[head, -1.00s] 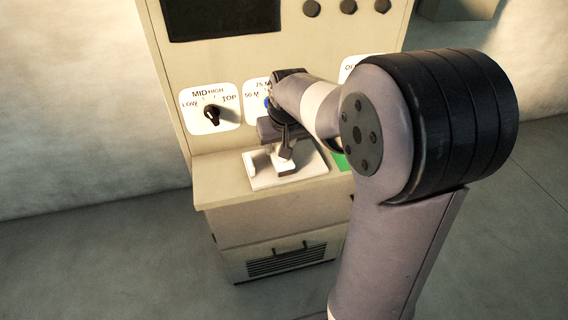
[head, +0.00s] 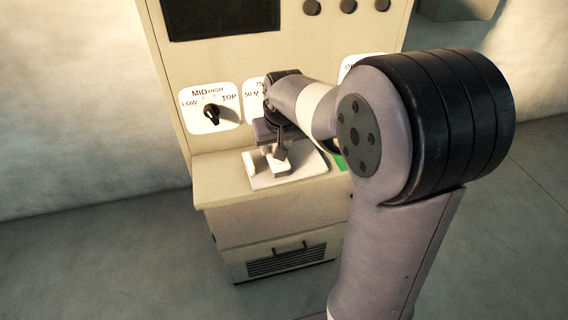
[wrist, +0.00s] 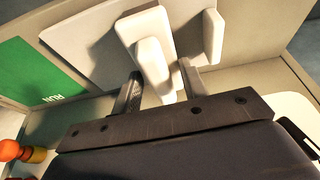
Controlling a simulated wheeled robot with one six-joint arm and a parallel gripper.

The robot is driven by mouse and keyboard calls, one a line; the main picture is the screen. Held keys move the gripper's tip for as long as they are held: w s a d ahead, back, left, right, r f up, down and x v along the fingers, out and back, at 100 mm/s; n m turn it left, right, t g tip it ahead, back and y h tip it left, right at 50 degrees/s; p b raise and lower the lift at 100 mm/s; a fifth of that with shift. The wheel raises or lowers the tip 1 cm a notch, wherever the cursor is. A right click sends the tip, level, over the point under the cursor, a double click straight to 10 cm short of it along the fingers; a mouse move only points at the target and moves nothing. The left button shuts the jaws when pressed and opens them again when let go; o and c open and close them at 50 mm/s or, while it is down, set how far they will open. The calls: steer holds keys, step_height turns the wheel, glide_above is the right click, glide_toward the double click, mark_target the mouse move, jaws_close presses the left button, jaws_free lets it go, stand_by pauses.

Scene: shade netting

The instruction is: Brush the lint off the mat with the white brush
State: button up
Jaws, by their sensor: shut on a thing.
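The white brush (head: 278,169) is held between the two fingers of my gripper (head: 279,154), over the pale mat (head: 306,172) on the ledge. In the wrist view the brush (wrist: 150,52) stands between the dark fingers (wrist: 160,84), with the mat (wrist: 82,42) behind it. I cannot tell whether the brush touches the mat. A small white upright piece (head: 249,164) stands at the mat's left edge; it also shows in the wrist view (wrist: 212,36). I cannot make out any lint. My arm hides part of the mat's far side.
The panel behind the ledge carries a black dial (head: 212,114) marked LOW, MID, HIGH, TOP. A green plate marked RUN (wrist: 38,80) lies beside the mat. An orange-red knob (wrist: 10,150) is near it. A drawer handle (head: 290,248) is below the ledge.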

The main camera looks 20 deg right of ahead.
steer(key=shift+d+f, duration=0.1)
steer(key=shift+d, duration=1.95)
steer(key=shift+w+d, duration=0.15)
steer(key=shift+d, duration=1.35)
steer(key=shift+d, duration=1.3)
step_height(320, 180, up, 5)
steer(key=p, duration=0.4)
steer(key=shift+w, duration=0.1)
